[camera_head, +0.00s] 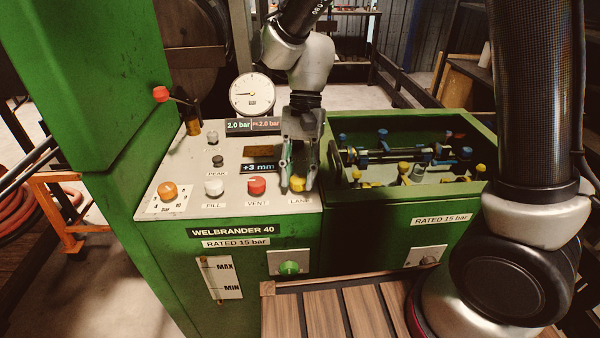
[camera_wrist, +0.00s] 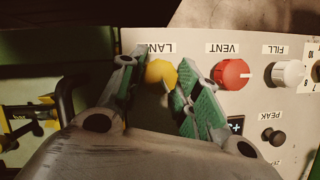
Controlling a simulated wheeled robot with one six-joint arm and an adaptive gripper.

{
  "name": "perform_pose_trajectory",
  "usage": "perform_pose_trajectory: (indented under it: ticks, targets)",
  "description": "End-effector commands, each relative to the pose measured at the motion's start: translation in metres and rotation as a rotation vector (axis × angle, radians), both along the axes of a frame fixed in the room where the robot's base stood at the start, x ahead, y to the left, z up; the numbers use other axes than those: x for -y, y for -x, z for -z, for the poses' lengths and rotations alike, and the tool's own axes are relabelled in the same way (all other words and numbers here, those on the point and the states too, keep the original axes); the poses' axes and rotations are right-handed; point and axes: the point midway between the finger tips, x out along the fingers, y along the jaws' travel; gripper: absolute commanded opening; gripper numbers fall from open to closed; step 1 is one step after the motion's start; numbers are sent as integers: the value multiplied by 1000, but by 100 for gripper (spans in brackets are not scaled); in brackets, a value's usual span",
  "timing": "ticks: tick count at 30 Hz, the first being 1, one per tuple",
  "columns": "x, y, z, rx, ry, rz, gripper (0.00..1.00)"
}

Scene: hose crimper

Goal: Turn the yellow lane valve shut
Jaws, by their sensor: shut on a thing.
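The yellow lane valve (camera_head: 297,184) is a round knob above the LANE label on the white panel (camera_head: 232,202). In the wrist view the yellow knob (camera_wrist: 160,73) sits between the green pads of my gripper (camera_wrist: 160,78). In the head view my gripper (camera_head: 297,180) points down over the knob from above, and its fingers partly hide it. My gripper is shut on the knob. The angle of the knob is hard to tell because the fingers cover part of it.
A red VENT knob (camera_head: 257,186) and a white FILL knob (camera_head: 214,188) stand close to the left. An orange knob (camera_head: 168,191) is farther left. A gauge (camera_head: 252,94) rises behind. An open green bin (camera_head: 345,215) with fittings adjoins the panel on the right.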

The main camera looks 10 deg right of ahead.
Motion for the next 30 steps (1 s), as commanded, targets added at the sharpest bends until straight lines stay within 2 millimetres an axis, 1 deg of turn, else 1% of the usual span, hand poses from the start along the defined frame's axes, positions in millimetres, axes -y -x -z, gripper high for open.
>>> perform_pose_trajectory:
  ticks: [21,30]
  targets:
    - [-4,0,0,1,0,-680,9]
    - [-5,1,0,1,0,-917,9]
